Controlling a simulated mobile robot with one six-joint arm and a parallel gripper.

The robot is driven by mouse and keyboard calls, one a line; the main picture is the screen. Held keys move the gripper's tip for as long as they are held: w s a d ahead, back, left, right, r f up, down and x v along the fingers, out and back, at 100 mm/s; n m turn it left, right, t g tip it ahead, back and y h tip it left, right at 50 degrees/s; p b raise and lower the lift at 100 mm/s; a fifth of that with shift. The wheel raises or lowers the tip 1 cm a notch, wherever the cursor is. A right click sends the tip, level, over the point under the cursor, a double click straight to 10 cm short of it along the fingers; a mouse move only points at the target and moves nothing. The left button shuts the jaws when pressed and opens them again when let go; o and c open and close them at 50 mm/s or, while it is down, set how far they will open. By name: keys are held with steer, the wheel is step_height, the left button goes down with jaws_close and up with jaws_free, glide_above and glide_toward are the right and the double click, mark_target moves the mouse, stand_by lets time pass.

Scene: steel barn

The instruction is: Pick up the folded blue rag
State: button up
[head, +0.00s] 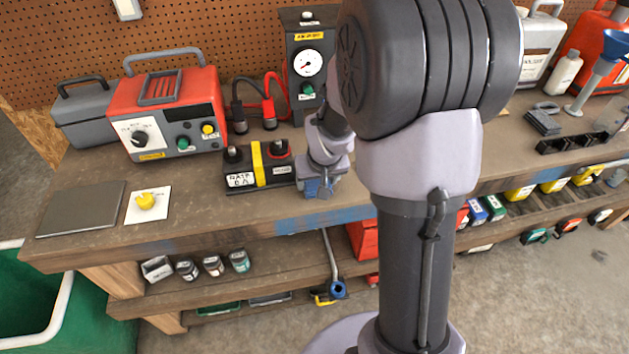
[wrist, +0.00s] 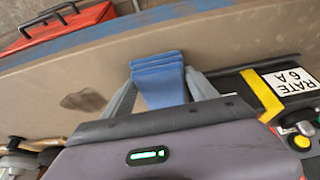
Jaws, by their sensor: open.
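The folded blue rag (wrist: 158,82) lies on the workbench close to its front edge, with its layered folds facing the edge in the wrist view. My gripper (wrist: 161,78) is open, with one finger on each side of the rag. The left finger looks very close to the rag, and a small gap shows at the right finger. I cannot tell whether either touches it. In the head view my gripper (head: 321,186) is low over the bench to the right of the black battery, and the rag (head: 313,187) is mostly hidden by it.
The black battery (head: 272,178) with a yellow strap stands close to my gripper's left. Behind are a red charger (head: 180,100), a grey toolbox (head: 85,115) and a gauge unit (head: 307,45). A grey plate (head: 80,210) lies at left. Bare benchtop (head: 215,215) shows in front.

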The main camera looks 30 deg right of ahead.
steer(key=c, duration=1)
steer(key=shift+w, duration=0.1)
steer(key=shift+r, duration=0.15)
steer(key=shift+r+p, duration=0.3)
steer(key=shift+r, duration=0.05)
steer(key=r, duration=0.1)
steer(key=r+p, duration=0.2)
steer(key=shift+d, duration=0.25)
steer(key=s+d, duration=0.2)
steer(key=d, duration=0.2)
steer(key=s+d, duration=0.1)
steer(key=d, duration=0.4)
steer(key=s+d+r, duration=0.1)
steer(key=s+d, duration=0.1)
steer(key=d, duration=0.3)
steer(key=shift+s+d+p, duration=0.25)
steer(key=shift+s+p, duration=0.1)
